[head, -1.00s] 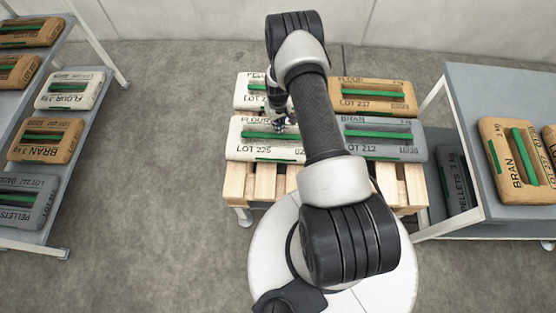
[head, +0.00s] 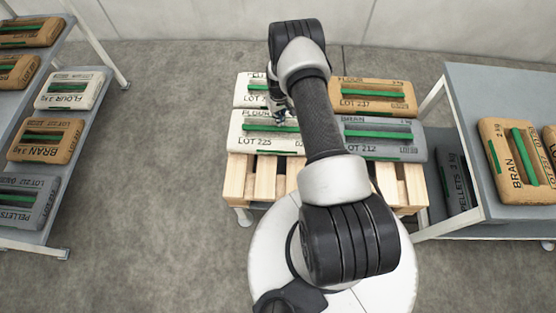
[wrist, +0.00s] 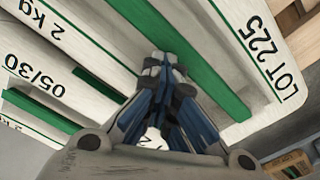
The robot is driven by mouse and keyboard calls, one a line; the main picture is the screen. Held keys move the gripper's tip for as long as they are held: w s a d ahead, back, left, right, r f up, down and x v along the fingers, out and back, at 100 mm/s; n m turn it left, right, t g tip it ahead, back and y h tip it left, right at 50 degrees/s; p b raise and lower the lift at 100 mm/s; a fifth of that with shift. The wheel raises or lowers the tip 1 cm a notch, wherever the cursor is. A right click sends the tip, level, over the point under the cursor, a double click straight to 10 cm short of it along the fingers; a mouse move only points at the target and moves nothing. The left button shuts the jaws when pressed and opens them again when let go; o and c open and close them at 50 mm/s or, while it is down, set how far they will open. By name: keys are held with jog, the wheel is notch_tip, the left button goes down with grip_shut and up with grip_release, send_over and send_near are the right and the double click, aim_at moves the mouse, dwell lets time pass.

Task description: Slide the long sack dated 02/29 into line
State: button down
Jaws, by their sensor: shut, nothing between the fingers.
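The white flour sack, LOT 225 (head: 255,142), with a green strip, lies at the front left of the pallet. Its date is mostly hidden behind my arm, so I cannot confirm 02/29. In the wrist view its LOT 225 print (wrist: 262,60) shows at right. My gripper (head: 281,116) is shut and empty, low at this sack's top, partly hidden by my arm. In the wrist view the closed fingertips (wrist: 165,65) are beside the green strip; contact is unclear. A white sack printed 05/30 (wrist: 30,60) shows at the left there.
On the pallet (head: 262,182), a white sack (head: 247,91) lies behind, a brown LOT 237 sack (head: 372,97) at back right, and a grey LOT 212 sack (head: 385,140) at front right. Sack shelves stand left (head: 92,110) and right (head: 500,90).

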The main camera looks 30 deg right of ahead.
jog(key=shift+s+a+f, duration=0.15)
jog(key=shift+s+f, duration=0.3)
jog(key=shift+f, duration=0.05)
jog(key=shift+s+a+f, duration=0.15)
jog(key=shift+s+f, duration=0.25)
jog(key=shift+f, duration=0.1)
jog(key=shift+r, duration=0.2)
jog(key=shift+w+r+g+p, duration=0.15)
jog(key=shift+r+g+p, duration=0.15)
jog(key=shift+r+p, duration=0.55)
notch_tip(320, 180, up, 6)
jog(key=p, duration=0.3)
jog(key=shift+w, duration=0.2)
